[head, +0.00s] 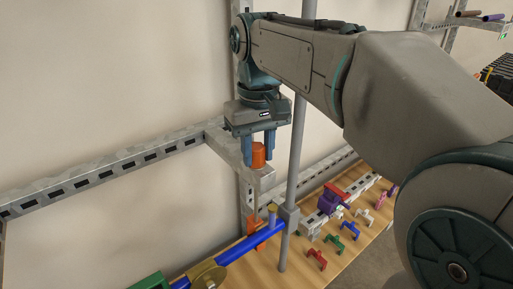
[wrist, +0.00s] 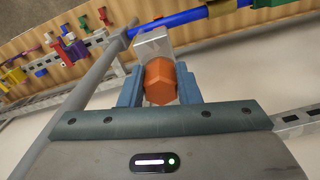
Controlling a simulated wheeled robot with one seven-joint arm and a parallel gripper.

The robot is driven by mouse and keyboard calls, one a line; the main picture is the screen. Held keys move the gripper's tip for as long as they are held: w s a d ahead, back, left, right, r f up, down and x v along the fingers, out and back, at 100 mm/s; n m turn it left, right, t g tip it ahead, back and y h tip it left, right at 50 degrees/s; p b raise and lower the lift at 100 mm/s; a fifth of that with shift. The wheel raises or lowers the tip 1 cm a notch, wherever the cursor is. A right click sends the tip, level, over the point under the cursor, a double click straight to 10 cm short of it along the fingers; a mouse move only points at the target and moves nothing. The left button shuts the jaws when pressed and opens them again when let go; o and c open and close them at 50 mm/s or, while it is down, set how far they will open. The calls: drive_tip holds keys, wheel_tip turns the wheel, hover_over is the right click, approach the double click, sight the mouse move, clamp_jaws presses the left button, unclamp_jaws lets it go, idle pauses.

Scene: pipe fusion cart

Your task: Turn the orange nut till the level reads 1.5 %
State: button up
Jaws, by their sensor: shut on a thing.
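The orange nut (head: 258,155) is a hexagonal piece on the end of a grey bracket arm (head: 256,177) in the head view. My gripper (head: 259,155) points down over the nut, with one blue finger on each side. In the wrist view, the orange nut (wrist: 160,82) sits between the two fingers of my gripper (wrist: 160,88), which are shut on it. No level reading can be made out in either view.
A grey upright post (head: 295,150) stands close to the right of my gripper. A slotted rail (head: 110,174) runs along the wall. The wooden bench (head: 335,258) below carries several coloured clamps, among them a red one (head: 317,258) and a green one (head: 333,241).

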sight(259, 147)
drive_tip(key=n, duration=0.7)
drive_tip(key=shift+w+d+p, duration=0.15)
drive_tip(key=shift+d+p, duration=0.05)
drive_tip(key=shift+p, duration=0.1)
idle(0.4)
drive_tip(key=o, duration=1)
drive_tip(key=shift+r, duration=0.1)
drive_tip(key=shift+a+r, duration=0.1)
drive_tip(key=shift+r, duration=3.6)
